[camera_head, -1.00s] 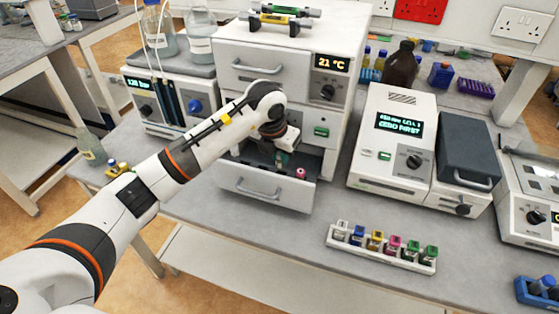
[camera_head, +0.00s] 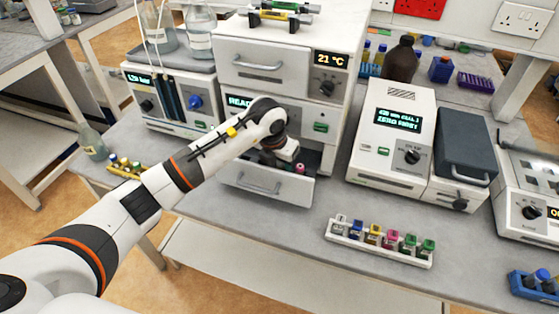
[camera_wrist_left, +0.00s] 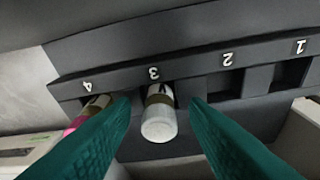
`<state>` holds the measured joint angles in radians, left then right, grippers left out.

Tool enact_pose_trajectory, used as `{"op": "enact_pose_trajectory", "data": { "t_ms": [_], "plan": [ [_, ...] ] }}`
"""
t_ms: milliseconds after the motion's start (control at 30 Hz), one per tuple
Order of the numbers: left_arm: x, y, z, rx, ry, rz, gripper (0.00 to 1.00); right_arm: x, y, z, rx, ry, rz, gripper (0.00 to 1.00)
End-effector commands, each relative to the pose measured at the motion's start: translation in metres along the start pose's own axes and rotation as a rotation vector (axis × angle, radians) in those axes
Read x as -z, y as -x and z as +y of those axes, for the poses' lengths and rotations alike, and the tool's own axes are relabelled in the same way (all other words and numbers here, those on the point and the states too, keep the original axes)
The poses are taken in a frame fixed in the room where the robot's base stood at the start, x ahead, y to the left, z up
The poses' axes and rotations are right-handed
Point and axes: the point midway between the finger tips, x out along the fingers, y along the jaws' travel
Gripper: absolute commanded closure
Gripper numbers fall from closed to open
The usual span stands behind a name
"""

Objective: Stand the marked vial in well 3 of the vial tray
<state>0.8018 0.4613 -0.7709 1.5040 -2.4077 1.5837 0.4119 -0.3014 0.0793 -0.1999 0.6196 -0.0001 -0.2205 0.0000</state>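In the left wrist view a vial (camera_wrist_left: 159,118) with a pale cap and a dark mark on its label stands in the well numbered 3 of the dark vial tray (camera_wrist_left: 200,66). The two teal fingers of my left gripper (camera_wrist_left: 161,125) are on either side of it, with gaps showing between fingers and vial. A pink-capped vial (camera_wrist_left: 85,115) is in well 4, partly hidden by a finger. Wells 2 and 1 look empty. In the head view my left gripper (camera_head: 272,160) is over the open drawer (camera_head: 262,188), its fingers mostly hidden. My right gripper is not in view.
The cabinet (camera_head: 290,65) rises directly behind the drawer. A white rack (camera_head: 380,248) with several coloured-capped vials stands front right. A white instrument (camera_head: 393,125) is to the right. Bare bench lies between drawer and rack.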

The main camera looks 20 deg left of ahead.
Motion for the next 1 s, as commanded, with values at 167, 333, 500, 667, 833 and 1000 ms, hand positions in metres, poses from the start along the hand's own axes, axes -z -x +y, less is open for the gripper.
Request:
{"op": "enact_pose_trajectory", "data": {
  "t_ms": [167, 333, 500, 667, 833, 1000],
  "plan": [
    [0.0, 0.001, 0.0, 0.0, 0.0, 0.0, 0.59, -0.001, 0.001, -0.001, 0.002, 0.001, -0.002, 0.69],
    [0.002, 0.011, -0.001, 0.0, 0.001, 0.004, 0.59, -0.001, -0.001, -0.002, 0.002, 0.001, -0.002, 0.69],
    [0.002, 0.044, -0.001, 0.002, -0.001, 0.008, 0.59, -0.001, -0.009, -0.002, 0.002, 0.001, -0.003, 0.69],
    [0.002, 0.079, -0.001, 0.002, -0.001, 0.006, 0.59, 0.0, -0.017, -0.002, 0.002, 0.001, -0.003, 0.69],
    [0.001, 0.107, -0.001, 0.001, 0.0, 0.004, 0.59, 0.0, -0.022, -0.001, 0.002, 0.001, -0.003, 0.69],
    [0.001, 0.121, 0.0, 0.0, 0.001, 0.001, 0.59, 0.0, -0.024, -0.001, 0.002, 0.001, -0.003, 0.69]
  ]
}}
